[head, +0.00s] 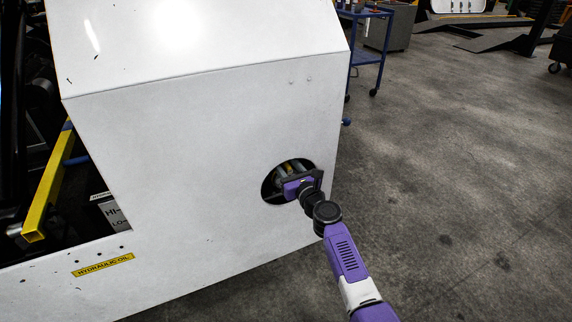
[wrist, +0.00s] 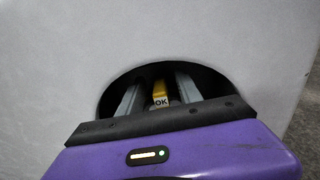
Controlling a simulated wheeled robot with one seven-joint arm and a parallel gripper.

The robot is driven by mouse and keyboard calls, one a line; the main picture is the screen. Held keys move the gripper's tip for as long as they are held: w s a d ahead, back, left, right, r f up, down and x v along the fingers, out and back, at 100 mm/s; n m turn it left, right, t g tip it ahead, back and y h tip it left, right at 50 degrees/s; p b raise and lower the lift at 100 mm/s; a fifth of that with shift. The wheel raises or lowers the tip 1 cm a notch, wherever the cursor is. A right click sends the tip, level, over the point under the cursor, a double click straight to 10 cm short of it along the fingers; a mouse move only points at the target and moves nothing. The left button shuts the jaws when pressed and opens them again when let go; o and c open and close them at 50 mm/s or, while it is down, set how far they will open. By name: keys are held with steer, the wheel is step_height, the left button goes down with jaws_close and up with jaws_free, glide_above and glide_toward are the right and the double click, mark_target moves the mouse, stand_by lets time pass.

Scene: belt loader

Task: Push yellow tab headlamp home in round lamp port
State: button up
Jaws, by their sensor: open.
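The round lamp port (head: 270,189) is a dark round opening in the white panel, near its right edge. In the wrist view the port (wrist: 107,103) shows as a dark arch above my gripper's black bar. My gripper (wrist: 160,84) reaches into the port with two grey fingers apart. Between them is a yellow tab (wrist: 161,86) with a pale label reading "OK"; dark gaps show on both sides of it. The rest of the headlamp is hidden in the dark and behind my gripper. In the head view my gripper (head: 287,169) covers much of the opening.
The white panel (head: 190,150) surrounds the port closely. A yellow bar (head: 46,185) and dark machinery lie at the left, above a "HYDRAULIC OIL" label (head: 103,265). A blue cart (head: 367,50) stands behind. The concrete floor (head: 460,170) at the right is clear.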

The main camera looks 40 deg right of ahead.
steer(key=shift+p+v, duration=0.95)
steer(key=shift+v, duration=2.9)
steer(key=shift+r, duration=0.15)
steer(key=s+a+r+m+g+y, duration=0.1)
steer(key=s+a+r+m+y, duration=0.1)
steer(key=s+a+m, duration=1)
steer(key=s+a+r+m+g+y, duration=0.1)
steer(key=s+a+r+m, duration=0.3)
steer(key=s+m, duration=0.95)
steer(key=s+a+r+m+y, duration=0.15)
steer(key=s+a+m, duration=0.7)
steer(key=s, duration=0.85)
step_height(320, 180, up, 12)
steer(key=a+n+p, duration=0.1)
steer(key=p, duration=1.1)
steer(key=shift+s+a+g+p, duration=0.2)
steer(key=shift+s+g+p, duration=0.05)
steer(key=shift+g+p, duration=0.1)
